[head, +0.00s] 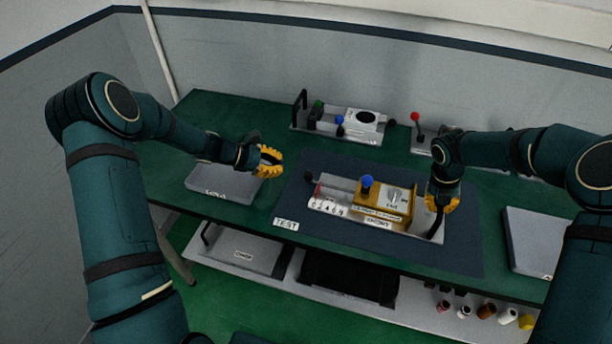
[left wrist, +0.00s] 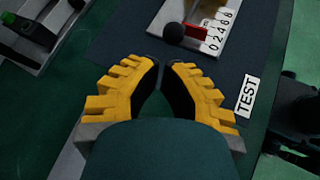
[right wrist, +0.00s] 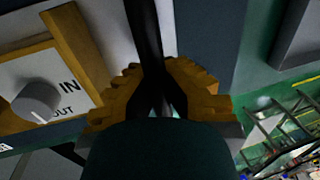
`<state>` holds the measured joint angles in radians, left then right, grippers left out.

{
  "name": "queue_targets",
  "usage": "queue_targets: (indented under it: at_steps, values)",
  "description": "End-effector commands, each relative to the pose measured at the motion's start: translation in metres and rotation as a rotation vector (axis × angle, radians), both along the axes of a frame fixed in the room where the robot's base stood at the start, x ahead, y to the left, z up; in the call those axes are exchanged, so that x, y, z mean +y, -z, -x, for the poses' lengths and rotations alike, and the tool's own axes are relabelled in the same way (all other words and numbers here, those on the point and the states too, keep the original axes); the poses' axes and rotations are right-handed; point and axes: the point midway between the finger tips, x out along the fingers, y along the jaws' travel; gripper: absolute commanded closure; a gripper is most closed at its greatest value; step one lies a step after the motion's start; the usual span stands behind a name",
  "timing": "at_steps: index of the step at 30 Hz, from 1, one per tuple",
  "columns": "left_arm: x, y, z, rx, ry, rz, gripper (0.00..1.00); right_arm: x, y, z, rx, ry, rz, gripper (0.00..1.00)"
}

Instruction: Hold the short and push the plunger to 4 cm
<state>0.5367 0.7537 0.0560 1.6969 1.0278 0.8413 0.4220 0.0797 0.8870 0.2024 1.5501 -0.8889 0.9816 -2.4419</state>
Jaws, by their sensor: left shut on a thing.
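The short (head: 432,233) is a light tray on the dark mat, with a yellow block (head: 372,206) carrying a blue ball and an IN/OUT knob, which also shows in the right wrist view (right wrist: 38,100). Its plunger has a black knob (left wrist: 174,33) and a red marker (left wrist: 197,37) near the 0 end of a 0-2-4-6-8 scale (left wrist: 219,36). My left gripper (left wrist: 165,65) hovers left of the plunger, fingertips close together, apart from the black knob; I see nothing between them. My right gripper (right wrist: 161,85) is closed around the short's black handle (right wrist: 146,30) at its right end.
A TEST label (head: 286,224) lies on the mat's (head: 300,245) front left. A grey slab (head: 225,185) is at left, another (head: 530,240) at right. A second tray unit (head: 365,137) stands behind, with a red-knobbed lever (head: 415,118) beside it. A lower shelf holds several items.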

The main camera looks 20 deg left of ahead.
Motion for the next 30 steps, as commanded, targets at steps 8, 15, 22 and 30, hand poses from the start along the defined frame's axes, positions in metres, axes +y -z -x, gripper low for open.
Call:
queue_targets:
  at_steps: [8, 15, 22, 30]
  values:
    - [-0.024, 0.026, -0.013, 0.002, 0.002, 0.001, 1.0, 0.0, -0.001, 0.0, -0.001, 0.0, 0.0, 1.0]
    - [-0.037, 0.04, -0.02, 0.001, 0.002, 0.0, 1.0, 0.0, -0.001, 0.0, -0.001, 0.0, 0.0, 1.0]
    - [-0.04, 0.044, -0.022, 0.001, 0.001, -0.001, 1.0, 0.0, -0.001, 0.0, -0.002, 0.0, 0.0, 1.0]
    - [-0.04, 0.043, -0.022, 0.001, 0.001, -0.001, 1.0, 0.0, -0.001, 0.0, -0.002, 0.0, 0.0, 1.0]
